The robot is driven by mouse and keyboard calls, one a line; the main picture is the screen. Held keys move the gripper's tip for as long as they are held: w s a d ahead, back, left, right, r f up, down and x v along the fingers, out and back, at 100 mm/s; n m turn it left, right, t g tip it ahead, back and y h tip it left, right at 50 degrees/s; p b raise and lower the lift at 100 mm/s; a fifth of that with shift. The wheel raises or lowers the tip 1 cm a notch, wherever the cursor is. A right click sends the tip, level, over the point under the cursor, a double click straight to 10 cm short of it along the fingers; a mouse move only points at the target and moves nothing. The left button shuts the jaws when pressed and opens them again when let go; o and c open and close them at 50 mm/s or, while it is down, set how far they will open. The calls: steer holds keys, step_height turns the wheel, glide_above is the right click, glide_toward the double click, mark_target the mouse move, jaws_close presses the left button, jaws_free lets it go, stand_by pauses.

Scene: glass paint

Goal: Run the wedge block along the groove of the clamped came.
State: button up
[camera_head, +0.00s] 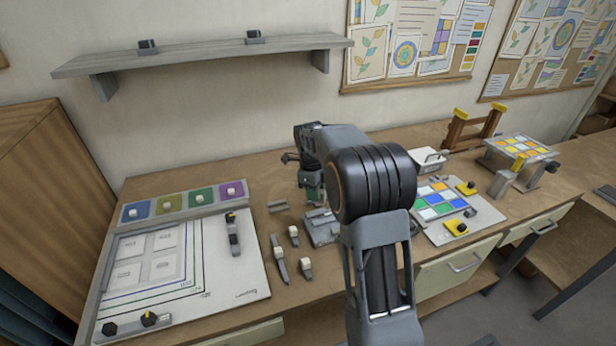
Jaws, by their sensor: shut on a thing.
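My gripper (313,196) points down over the middle of the bench, just above a grey metal fixture (323,230). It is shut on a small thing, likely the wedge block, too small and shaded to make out. The fixture lies under and beside my gripper, and my arm hides its right side. The clamped came and its groove cannot be told apart here. I cannot tell whether the held block touches the fixture.
Several tools with pale knobs (294,233) lie left of the fixture, with a small grey block (278,206) behind them. A white layout board (245,280) fills the bench's left. A coloured glass panel (438,203) lies right of my arm. A shelf (200,55) hangs above.

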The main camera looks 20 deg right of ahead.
steer(key=shift+w+f, duration=0.3)
steer(key=shift+w, duration=0.15)
step_height(320, 180, down, 2)
steer(key=shift+s+b, duration=0.1)
steer(key=shift+b, duration=0.9)
step_height(320, 180, down, 5)
steer(key=b, duration=0.3)
steer(key=shift+r, duration=0.2)
steer(key=shift+f+b, duration=0.4)
steer(key=shift+f, duration=0.2)
steer(key=d, duration=0.3)
steer(key=shift+d+r+p, duration=0.15)
steer(key=shift+r+p, duration=0.05)
steer(key=shift+p, duration=0.2)
jaws_close()
steer(key=shift+d+r, duration=0.1)
steer(key=shift+d, duration=0.15)
step_height(320, 180, up, 3)
steer(key=shift+s+a+r+p, duration=0.1)
steer(key=shift+r+p, duration=0.1)
steer(key=shift+p, duration=0.85)
steer(key=shift+r+p, duration=1.55)
steer(key=shift+r, duration=0.65)
